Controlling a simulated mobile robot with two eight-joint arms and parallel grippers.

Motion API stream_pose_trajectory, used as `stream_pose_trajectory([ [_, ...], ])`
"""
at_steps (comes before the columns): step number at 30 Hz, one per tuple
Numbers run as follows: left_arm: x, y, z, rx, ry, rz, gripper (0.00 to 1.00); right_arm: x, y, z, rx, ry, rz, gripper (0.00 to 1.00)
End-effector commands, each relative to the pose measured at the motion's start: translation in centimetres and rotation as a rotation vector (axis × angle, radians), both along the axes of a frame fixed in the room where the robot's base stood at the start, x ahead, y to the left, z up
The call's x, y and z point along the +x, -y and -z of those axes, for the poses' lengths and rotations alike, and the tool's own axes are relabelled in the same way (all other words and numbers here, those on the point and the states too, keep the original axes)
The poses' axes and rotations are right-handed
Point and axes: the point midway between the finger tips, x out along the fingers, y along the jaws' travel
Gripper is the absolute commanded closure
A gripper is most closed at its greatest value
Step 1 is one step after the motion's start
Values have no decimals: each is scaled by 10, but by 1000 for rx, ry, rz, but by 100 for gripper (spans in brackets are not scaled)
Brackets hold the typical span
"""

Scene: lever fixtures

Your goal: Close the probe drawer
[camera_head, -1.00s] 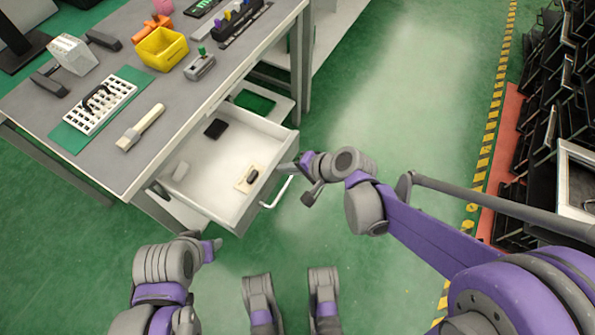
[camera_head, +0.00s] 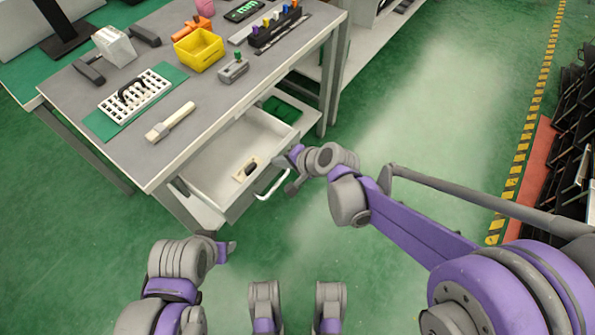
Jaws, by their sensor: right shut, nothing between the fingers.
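The probe drawer (camera_head: 217,168) is a pale, shallow drawer under the grey workbench, and it stands partly open. A light plate with a small dark part (camera_head: 245,169) lies in it.
The workbench (camera_head: 215,100) carries a yellow bin (camera_head: 199,50), a white rack on a green mat (camera_head: 134,93), a pale-handled tool (camera_head: 170,122) and a switch box (camera_head: 233,68). Green floor is clear to the right, up to a yellow-black stripe and dark shelving.

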Motion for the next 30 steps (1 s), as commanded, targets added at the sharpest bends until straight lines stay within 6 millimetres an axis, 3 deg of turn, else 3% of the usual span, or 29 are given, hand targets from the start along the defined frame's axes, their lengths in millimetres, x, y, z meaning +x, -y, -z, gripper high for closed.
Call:
stream_pose_trajectory([
  [6,0,0,-1,0,0,0,50,36,-50,0,0,2,-3,100],
  [15,0,0,-4,0,1,0,50,71,-98,0,-1,1,-1,100],
  [21,-1,0,-5,0,1,0,50,84,-115,0,-1,1,0,100],
  [30,-1,0,-5,0,2,0,50,89,-122,0,0,1,1,100],
])
